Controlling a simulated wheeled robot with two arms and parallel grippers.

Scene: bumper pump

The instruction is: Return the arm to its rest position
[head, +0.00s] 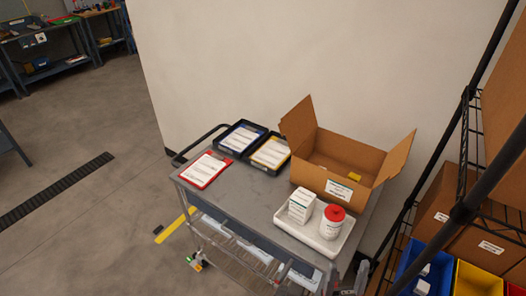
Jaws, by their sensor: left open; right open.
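I see nothing held in either. On the cart, a white box (301,205) and a white bottle with a red lid (332,225) stand upright on a white tray (290,226). Most of my arms is out of view.
An open cardboard box (370,188) with something yellow inside stands at the cart's back right. A red clipboard (206,170) and two black trays (240,138) with papers lie left. A wire shelf (468,150) with blue (408,268) and yellow bins (478,280) is at right. Floor at left is mostly clear.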

